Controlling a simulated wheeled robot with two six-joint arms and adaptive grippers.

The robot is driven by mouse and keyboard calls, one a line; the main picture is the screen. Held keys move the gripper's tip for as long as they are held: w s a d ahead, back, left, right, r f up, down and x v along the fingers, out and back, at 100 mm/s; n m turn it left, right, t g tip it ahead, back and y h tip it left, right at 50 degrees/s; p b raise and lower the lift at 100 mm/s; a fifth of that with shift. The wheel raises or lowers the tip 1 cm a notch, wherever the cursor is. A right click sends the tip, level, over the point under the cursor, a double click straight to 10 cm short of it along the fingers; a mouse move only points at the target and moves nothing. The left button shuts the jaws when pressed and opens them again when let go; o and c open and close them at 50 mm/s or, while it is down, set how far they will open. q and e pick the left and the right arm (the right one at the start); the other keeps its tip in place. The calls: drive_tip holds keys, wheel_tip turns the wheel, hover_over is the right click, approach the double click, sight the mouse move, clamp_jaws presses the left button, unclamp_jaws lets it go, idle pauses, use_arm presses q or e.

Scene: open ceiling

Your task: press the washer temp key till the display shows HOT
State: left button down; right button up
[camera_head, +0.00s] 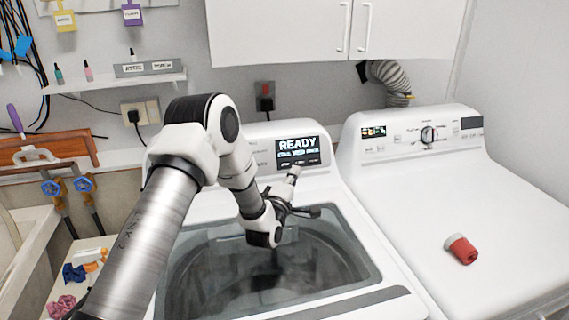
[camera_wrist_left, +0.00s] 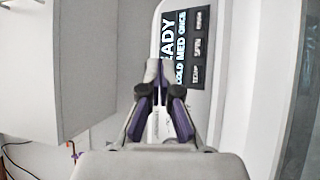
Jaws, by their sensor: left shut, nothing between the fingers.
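In the left wrist view the display (camera_wrist_left: 186,45) appears turned sideways, and that line reads COLD MED ONCE. A row of small key labels (camera_wrist_left: 197,50) runs beside that line, too blurred to read surely. My left gripper (camera_head: 295,171) is shut and empty, its tips just in front of the display's lower edge. Its closed fingers (camera_wrist_left: 159,78) show in the wrist view; contact cannot be told.
A dryer (camera_head: 500,210) stands to the right, with a red and white cup-like object (camera_head: 461,249) on top. White cabinets (camera_head: 310,30) hang above. A small shelf (camera_head: 115,82) and a sink (camera_head: 22,245) are at the left.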

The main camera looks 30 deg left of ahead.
sight(285, 164)
use_arm(q)
drive_tip(key=w+a+f+b, duration=0.1)
drive_tip(key=w+a, duration=0.1)
drive_tip(key=w+a+f+b, duration=0.1)
drive_tip(key=w+a, duration=0.1)
drive_tip(key=w+a+f+b, duration=0.1)
drive_tip(key=a, duration=0.1)
drive_tip(key=shift+w+f, duration=0.4)
drive_tip(key=shift+w+a, duration=0.15)
drive_tip(key=shift+w, duration=0.05)
drive_tip(key=shift+r, duration=0.2)
drive_tip(key=shift+s, duration=0.1)
drive_tip(key=shift+f, duration=0.1)
idle(0.6)
drive_tip(key=shift+w+a+f+b, duration=0.15)
drive_tip(key=shift+w+a+b, duration=0.05)
drive_tip(key=shift+b, duration=0.4)
drive_tip(key=shift+w+a, duration=0.1)
drive_tip(key=shift+a, duration=0.05)
